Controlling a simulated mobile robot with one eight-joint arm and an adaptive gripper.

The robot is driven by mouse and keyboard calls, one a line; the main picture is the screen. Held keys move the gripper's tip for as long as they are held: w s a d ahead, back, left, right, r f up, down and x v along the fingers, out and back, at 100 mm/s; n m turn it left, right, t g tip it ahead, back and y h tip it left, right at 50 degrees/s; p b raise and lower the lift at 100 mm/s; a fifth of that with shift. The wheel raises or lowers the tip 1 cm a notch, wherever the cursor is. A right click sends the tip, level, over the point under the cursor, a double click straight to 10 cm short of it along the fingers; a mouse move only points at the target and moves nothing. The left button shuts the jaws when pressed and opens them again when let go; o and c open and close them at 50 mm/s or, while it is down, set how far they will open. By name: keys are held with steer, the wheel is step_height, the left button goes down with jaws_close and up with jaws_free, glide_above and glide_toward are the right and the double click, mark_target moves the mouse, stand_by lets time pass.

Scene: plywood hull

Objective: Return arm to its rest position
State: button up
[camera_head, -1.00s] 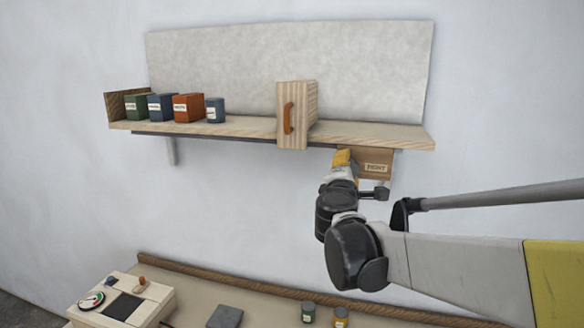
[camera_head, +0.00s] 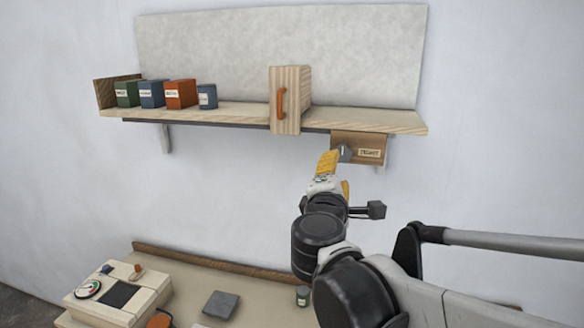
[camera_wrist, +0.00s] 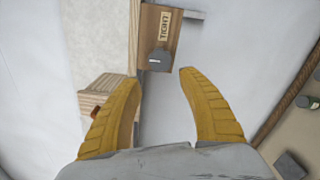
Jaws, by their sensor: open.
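My gripper (camera_head: 335,165) has yellow fingers and is in front of the wall, just below the right part of the shelf. In the wrist view my gripper (camera_wrist: 160,95) is open, with its two fingers spread and nothing between them. A small wooden box with a label (camera_head: 372,150) hangs under the shelf's right end. A dark grey knob (camera_head: 345,153) shows at that box, close to the fingertips. The wrist view also shows the labelled box (camera_wrist: 163,40) and the knob (camera_wrist: 159,60) beyond the fingers, apart from them.
The shelf (camera_head: 220,115) carries several coloured containers at left and a wooden block with an orange handle (camera_head: 281,100). Below, a bench (camera_head: 190,275) holds a gauge box (camera_head: 120,292), a grey plate (camera_head: 221,304) and a small jar (camera_head: 302,296). The wall between is clear.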

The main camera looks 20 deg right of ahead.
stand_by(0.3)
steer(key=s+f+m+g+y+b, duration=0.1)
steer(key=s+f+m+g+b, duration=0.15)
steer(key=f+b, duration=0.45)
steer(key=s+f+m+g+y+b, duration=0.1)
steer(key=s+f+m+b, duration=0.2)
steer(key=f, duration=0.8)
steer(key=s+f+m+g+y+b, duration=0.1)
steer(key=s+f+m+g+b, duration=0.15)
steer(key=f+b, duration=0.45)
steer(key=s+a+f+m+y+b, duration=0.2)
steer(key=s+a+f+b, duration=0.1)
steer(key=f, duration=0.4)
steer(key=s+a+f+m+g+y+b, duration=0.1)
steer(key=s+a+f+m+y+b, duration=0.1)
steer(key=f, duration=0.6)
steer(key=s+a+f+m+g+y+b, duration=0.1)
steer(key=s+a+f+m+y+b, duration=0.2)
steer(key=a+f, duration=0.3)
step_height(320, 180, down, 2)
steer(key=shift+s+a+f+b, duration=0.15)
steer(key=shift+s+b, duration=0.7)
